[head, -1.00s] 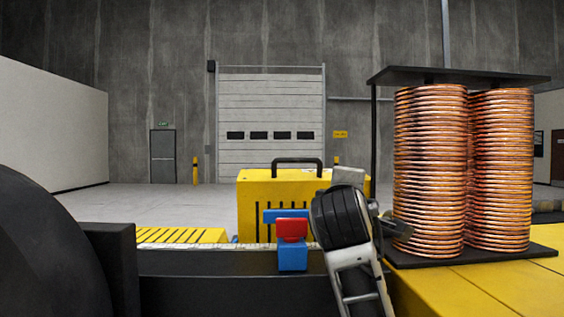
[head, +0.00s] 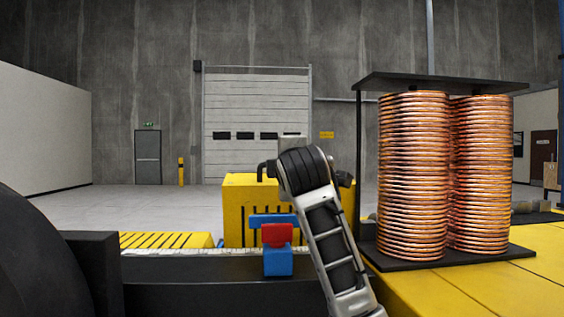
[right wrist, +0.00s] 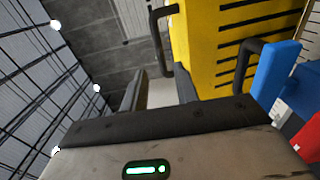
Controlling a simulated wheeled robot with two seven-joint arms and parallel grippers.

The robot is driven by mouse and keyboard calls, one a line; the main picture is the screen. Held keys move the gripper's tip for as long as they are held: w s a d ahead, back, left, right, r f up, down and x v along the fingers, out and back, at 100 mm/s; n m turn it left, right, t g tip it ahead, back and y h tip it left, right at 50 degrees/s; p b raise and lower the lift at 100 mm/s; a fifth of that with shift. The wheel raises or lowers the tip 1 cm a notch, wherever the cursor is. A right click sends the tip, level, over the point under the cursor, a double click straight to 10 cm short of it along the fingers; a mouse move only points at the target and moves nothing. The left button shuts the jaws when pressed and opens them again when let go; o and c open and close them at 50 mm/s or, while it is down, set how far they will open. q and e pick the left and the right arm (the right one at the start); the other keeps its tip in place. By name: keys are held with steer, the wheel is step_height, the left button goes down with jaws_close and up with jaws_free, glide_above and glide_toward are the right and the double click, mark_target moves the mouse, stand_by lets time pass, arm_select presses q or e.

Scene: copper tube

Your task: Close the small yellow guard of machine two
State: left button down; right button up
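A yellow guard (head: 233,208) with black slots and a black handle (head: 265,171) stands upright beyond the dark machine bed. My right arm covers part of it in the head view. In the right wrist view the yellow guard (right wrist: 225,30) fills the upper right, and its black handle (right wrist: 158,42) rises just beyond the fingertips. My right gripper (right wrist: 158,88) is open, with a clear gap between its fingers and nothing held. It appears apart from the handle. In the head view its fingers are hidden behind my arm. My left gripper is not in view.
A blue and red block assembly (head: 277,247) stands in front of the guard. Two copper coil stacks (head: 412,175) stand on a black rack at right, on a yellow surface (head: 480,280). A low yellow slotted panel (head: 165,240) lies at left. A large black roll fills the lower left.

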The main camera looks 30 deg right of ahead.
steer(key=p+x, duration=0.2)
steer(key=x, duration=0.8)
steer(key=shift+w+p, duration=0.1)
steer(key=shift+p, duration=0.3)
jaws_close()
